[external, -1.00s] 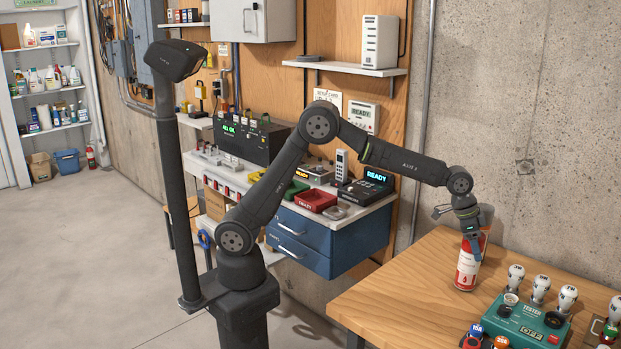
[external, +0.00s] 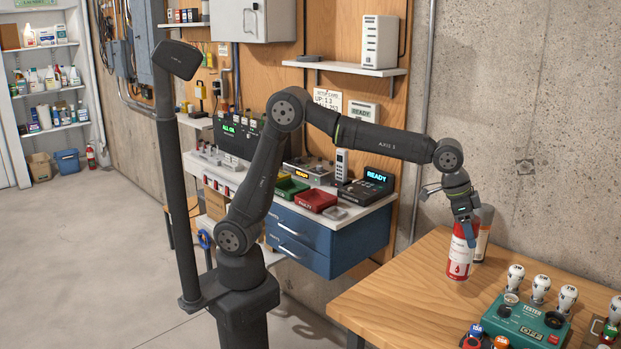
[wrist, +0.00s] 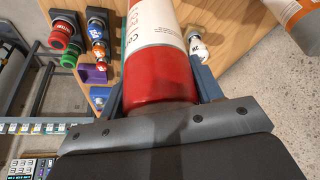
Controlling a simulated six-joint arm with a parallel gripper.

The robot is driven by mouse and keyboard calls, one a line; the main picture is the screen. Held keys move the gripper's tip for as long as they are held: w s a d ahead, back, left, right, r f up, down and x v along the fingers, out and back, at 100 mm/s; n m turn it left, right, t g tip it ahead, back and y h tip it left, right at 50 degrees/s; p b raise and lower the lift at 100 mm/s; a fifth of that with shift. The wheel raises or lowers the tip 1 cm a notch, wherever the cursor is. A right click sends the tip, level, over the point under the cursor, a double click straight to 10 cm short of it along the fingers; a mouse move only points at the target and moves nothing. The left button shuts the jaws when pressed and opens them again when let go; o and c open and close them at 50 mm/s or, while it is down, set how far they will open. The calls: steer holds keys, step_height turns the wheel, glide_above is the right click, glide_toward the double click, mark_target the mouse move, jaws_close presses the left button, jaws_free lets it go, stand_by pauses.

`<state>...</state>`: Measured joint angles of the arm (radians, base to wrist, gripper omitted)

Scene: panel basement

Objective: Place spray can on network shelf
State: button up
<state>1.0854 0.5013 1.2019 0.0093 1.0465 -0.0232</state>
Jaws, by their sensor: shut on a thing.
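A red and white spray can (external: 460,262) is in my gripper (external: 464,232) above the left part of the wooden workbench. It hangs roughly upright, its base a little above the bench top. In the wrist view the red end of the can (wrist: 160,75) sits between both fingers, with its white label beyond. My gripper (wrist: 162,98) is shut on it. The likely network shelf is the white wall shelf (external: 340,69) at upper middle, well left of and above the can. It carries a white router-like box (external: 379,42) at its right end and a small grey disc at its left.
A second can (external: 483,238) with a grey cap stands close behind the held one. A green tester (external: 527,322) and several white bulbs stand at the bench's right. The shelf's middle is clear. A lower counter (external: 375,205) with trays and a display lies below the shelf.

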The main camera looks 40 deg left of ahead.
steer(key=w+a+r+n+t+y, duration=0.1)
steer(key=w+a+r+n, duration=0.15)
steer(key=w+a, duration=1.05)
steer(key=w+a+r+n+y, duration=0.1)
steer(key=w+a+n, duration=0.25)
steer(key=a, duration=1.85)
steer(key=w+a+r+n+t+y, duration=0.15)
steer(key=w+a+n, duration=0.45)
steer(key=a, duration=1.2)
steer(key=s+a+r+n+y, duration=0.1)
steer(key=s+a+n, duration=0.15)
steer(key=a, duration=1.15)
steer(key=s+a+n+y, duration=0.1)
steer(key=s+a, duration=0.2)
steer(key=a, duration=1.1)
steer(key=s+a+r+n, duration=0.1)
steer(key=s+a+n, duration=0.15)
steer(key=a, duration=1.25)
steer(key=s+a+f, duration=0.4)
steer(key=a+f, duration=0.6)
steer(key=shift+a+f+g, duration=0.2)
steer(key=shift+f+g, duration=0.15)
